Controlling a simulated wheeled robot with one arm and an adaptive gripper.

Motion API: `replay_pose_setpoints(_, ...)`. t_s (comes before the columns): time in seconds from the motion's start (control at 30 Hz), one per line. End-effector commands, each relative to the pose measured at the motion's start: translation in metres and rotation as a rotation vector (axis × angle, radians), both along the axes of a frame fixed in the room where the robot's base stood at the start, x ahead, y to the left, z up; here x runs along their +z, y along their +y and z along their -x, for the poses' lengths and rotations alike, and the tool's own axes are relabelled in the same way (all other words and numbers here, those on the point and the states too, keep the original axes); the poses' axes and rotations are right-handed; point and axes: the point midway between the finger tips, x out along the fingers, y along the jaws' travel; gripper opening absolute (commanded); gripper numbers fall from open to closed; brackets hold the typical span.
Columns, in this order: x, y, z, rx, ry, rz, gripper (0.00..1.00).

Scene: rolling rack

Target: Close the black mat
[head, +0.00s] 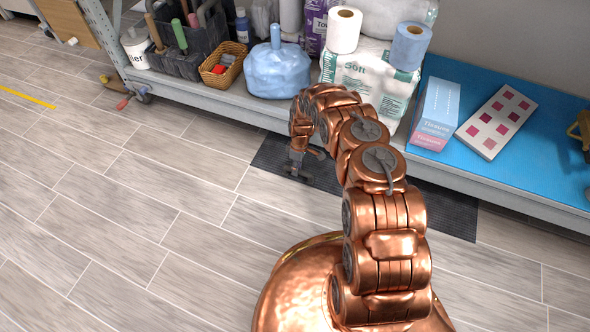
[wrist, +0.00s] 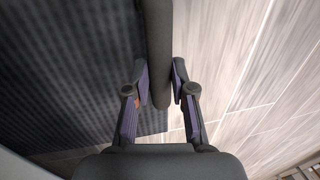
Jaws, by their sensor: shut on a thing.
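The black mat (head: 448,208) lies on the floor along the front of the rack, flat where it shows. My arm hides its middle. My gripper (head: 298,170) is low at the mat's left part in the head view. In the wrist view, the mat (wrist: 70,80) fills the left side, with a dark, rounded bar-like edge along it. My gripper (wrist: 160,80) has one finger on each side of this edge and is shut on it. The tips are partly hidden behind finger parts and the edge.
The rack's lower shelf (head: 190,84) stands just behind the mat, holding a tool caddy (head: 185,50), a blue bag (head: 278,70), paper packs (head: 360,78) and tissue boxes (head: 436,112). The wood-look floor (head: 130,215) is clear at left and front.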

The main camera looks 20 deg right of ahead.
Motion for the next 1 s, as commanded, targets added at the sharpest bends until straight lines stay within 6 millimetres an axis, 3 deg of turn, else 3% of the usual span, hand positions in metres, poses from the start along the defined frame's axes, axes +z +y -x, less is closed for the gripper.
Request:
replay_pose_setpoints(0.27, 0.0007, -0.0024, -0.0045, -0.002, -0.012, 0.003, 0.00)
replay_pose_setpoints(0.3, 0.0008, -0.0023, -0.0047, -0.002, -0.013, 0.003, 0.28)
replay_pose_setpoints(0.5, 0.0006, -0.0009, -0.0032, -0.001, -0.009, 0.001, 0.49)
replay_pose_setpoints(1.0, 0.0062, -0.0004, -0.0027, 0.000, -0.005, 0.000, 0.49)
